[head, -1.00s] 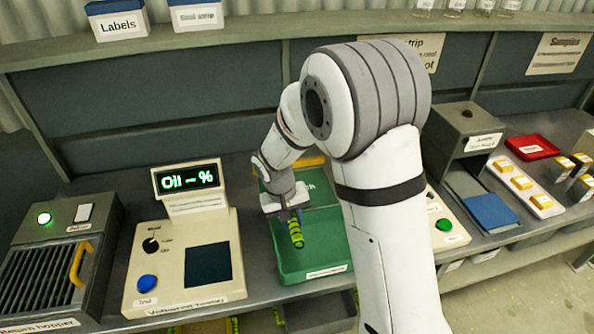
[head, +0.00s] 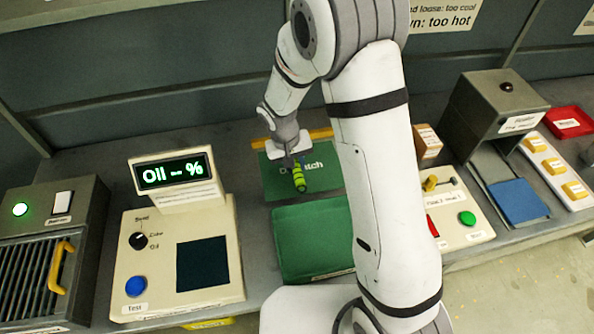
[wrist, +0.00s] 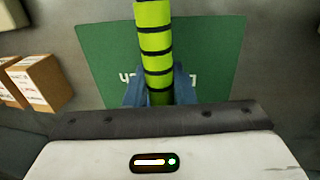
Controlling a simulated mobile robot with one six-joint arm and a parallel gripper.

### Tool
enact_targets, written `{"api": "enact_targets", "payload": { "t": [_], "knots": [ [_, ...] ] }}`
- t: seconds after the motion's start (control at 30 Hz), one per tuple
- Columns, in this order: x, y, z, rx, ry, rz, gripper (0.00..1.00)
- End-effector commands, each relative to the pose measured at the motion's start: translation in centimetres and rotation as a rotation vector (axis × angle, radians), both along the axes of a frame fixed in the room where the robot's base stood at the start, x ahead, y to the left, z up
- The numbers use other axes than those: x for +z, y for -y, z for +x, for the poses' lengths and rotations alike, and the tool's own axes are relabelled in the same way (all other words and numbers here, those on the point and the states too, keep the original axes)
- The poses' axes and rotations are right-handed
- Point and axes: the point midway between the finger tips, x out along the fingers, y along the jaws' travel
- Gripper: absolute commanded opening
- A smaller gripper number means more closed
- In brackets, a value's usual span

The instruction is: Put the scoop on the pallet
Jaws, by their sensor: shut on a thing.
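My gripper (head: 294,158) is shut on a bright green handle with black bands, which I take to be the scoop (head: 300,179). The handle also shows in the wrist view (wrist: 155,42), between the blue fingers of my gripper (wrist: 160,88). The scoop's bowl cannot be made out. I cannot tell whether this panel is the pallet. Nothing else in view is clearly a pallet.
A green tray (head: 312,240) lies in front of the panel. A test terminal (head: 140,270) reading "Oil -- %" stands to the left. A small cardboard box (head: 426,145) and a button panel (head: 460,222) are to the right; boxes (wrist: 38,82) also show in the wrist view.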

Motion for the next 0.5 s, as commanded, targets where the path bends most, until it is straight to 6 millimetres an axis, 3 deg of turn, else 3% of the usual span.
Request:
{"api": "enact_targets", "payload": {
  "t": [0.4, 0.5],
  "knots": [
    [-5.0, 0.0, 0.0, 0.001, -0.002, -0.001, 0.0],
    [-5.4, 0.0, 0.0, 0.0, 0.001, 0.0, 0.0]
  ]
}}
